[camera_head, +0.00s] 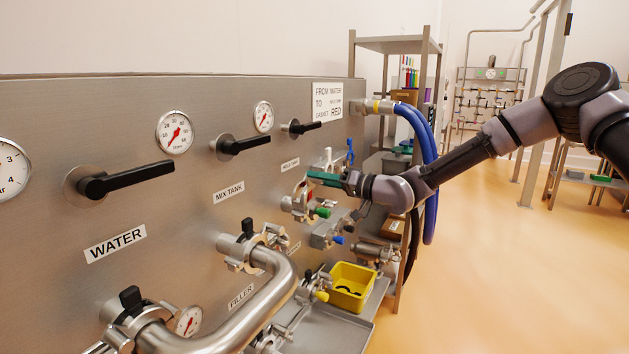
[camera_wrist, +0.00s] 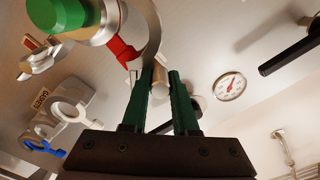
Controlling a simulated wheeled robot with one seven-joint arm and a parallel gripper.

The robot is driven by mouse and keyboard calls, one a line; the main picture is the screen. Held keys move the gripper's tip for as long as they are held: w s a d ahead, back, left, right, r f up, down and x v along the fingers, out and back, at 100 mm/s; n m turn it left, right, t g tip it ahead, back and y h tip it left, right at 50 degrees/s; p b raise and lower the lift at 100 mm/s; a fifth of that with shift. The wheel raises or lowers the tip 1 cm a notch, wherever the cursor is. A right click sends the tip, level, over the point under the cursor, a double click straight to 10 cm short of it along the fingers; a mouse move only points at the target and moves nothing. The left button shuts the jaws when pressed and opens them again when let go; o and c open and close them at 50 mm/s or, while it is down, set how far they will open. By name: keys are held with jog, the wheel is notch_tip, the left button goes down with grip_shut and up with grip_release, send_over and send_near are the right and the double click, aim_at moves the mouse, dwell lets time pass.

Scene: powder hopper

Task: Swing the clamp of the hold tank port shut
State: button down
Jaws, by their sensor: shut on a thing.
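The hold tank port (camera_head: 297,203) is on the steel panel below the HOLD TANK label (camera_head: 290,164). Its clamp (camera_wrist: 153,35) shows in the wrist view as a curved steel band beside a red piece (camera_wrist: 122,50), seemingly the gasket. My gripper (camera_head: 312,177) is at the port, its green fingers reaching in from the right. In the wrist view, its fingertips (camera_wrist: 162,76) are shut on the clamp's steel part, which is partly hidden between them. A silver fitting with a green end (camera_wrist: 55,12) is close by; the green end also shows in the head view (camera_head: 322,212).
A GASKET rack (camera_wrist: 65,115) with pale and blue rings is near the port. A curved steel pipe (camera_head: 275,285) and a yellow bin (camera_head: 350,286) are lower down. Black valve handles (camera_head: 130,180) stick out of the panel. Blue hoses (camera_head: 428,165) hang behind my wrist.

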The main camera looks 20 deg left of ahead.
jog(key=shift+w+d+f, duration=0.15)
jog(key=shift+w+f, duration=0.3)
jog(key=shift+w, duration=0.2)
jog(key=shift+f, duration=0.1)
jog(key=shift+d, duration=0.1)
jog(key=w+f, duration=0.2)
jog(key=w, duration=0.1)
jog(key=shift+d+f, duration=0.1)
jog(key=shift+f, duration=0.15)
